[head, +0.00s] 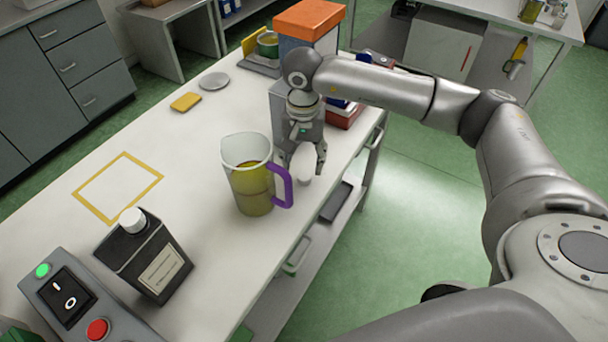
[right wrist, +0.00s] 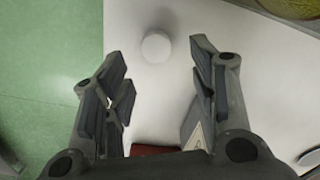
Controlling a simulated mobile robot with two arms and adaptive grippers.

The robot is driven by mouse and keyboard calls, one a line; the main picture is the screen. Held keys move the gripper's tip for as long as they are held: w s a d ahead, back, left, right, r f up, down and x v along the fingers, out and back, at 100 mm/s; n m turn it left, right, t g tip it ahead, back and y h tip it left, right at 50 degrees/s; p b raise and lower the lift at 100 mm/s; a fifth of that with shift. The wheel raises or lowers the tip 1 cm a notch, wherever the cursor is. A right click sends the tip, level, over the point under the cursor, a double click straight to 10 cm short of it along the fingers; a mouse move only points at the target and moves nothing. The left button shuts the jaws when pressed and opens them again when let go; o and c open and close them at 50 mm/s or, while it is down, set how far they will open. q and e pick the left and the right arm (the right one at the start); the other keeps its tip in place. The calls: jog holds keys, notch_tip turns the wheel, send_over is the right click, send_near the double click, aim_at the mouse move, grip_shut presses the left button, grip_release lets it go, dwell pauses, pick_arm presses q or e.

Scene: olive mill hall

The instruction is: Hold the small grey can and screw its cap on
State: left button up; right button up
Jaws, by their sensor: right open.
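A dark, nearly black can (head: 150,262) with a pale label and a white cap (head: 132,220) on its neck stands at the front left of the table. A lighter grey container (head: 282,100) stands behind my right gripper, partly hidden by it. A grey side with a pale label (right wrist: 195,136) shows low in the right wrist view. My right gripper (head: 306,168) points down over the table's right edge, open. A small round white thing, like a loose cap (right wrist: 156,46), lies on the table between and beyond its fingertips, not touched. My left gripper is out of view.
A jug (head: 256,190) of yellow-green oil with a purple handle stands close left of my right gripper. A switch box (head: 72,302) is at front left. A yellow outlined square (head: 84,205) is empty. A grey dish (head: 214,81) and yellow sponge (head: 186,102) lie further back.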

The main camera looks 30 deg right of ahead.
aim_at(304, 174)
jog(key=f+p, duration=0.1)
jog(key=f, duration=0.3)
jog(key=shift+s, duration=0.2)
jog(key=c, duration=0.8)
